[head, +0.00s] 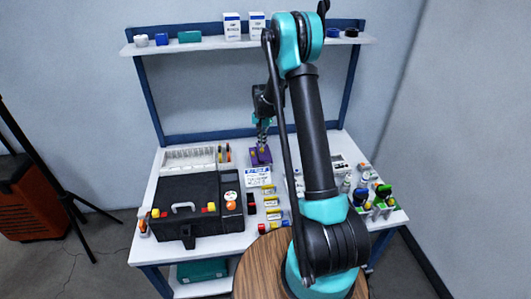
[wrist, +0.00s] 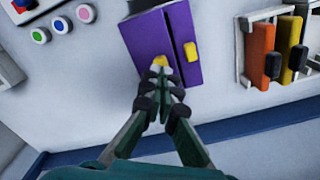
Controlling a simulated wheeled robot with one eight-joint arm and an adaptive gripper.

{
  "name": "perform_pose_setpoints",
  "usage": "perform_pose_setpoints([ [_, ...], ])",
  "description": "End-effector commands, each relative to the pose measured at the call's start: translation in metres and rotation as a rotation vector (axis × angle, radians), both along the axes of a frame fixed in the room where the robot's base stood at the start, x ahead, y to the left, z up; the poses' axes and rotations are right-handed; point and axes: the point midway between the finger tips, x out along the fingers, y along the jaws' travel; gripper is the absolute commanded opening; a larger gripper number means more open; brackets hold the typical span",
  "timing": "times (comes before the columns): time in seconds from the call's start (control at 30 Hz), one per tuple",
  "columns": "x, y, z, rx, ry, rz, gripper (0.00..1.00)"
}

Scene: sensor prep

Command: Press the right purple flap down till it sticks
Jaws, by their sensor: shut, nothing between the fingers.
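A purple box (head: 261,160) with small yellow tabs stands at the back middle of the bench. In the wrist view the purple box (wrist: 148,38) has two panels with a dark seam between them. One yellow tab (wrist: 160,60) is on the left panel and another yellow tab (wrist: 190,51) is on the right panel. My gripper (wrist: 160,74) is shut and empty, its tips at the left tab in this view, which looks turned around from the head view. The fingertips partly cover that tab. I cannot tell whether they touch it or whether the panel lies fully flat.
A white rack (head: 188,160) with markers stands beside the box; an orange marker (wrist: 262,50) shows close by in the wrist view. A black case (head: 190,195) fills the bench's left. A labelled white card (head: 258,177) lies in front of the box. A shelf (head: 200,45) spans above.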

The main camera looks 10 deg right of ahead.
Motion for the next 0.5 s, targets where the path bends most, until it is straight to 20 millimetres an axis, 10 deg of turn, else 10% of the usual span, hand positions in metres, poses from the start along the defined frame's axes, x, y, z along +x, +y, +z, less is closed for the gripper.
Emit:
perform_pose_setpoints([
  [0.5,0.0001,0.0000,-0.0070,0.000,0.000,0.000,0.00],
])
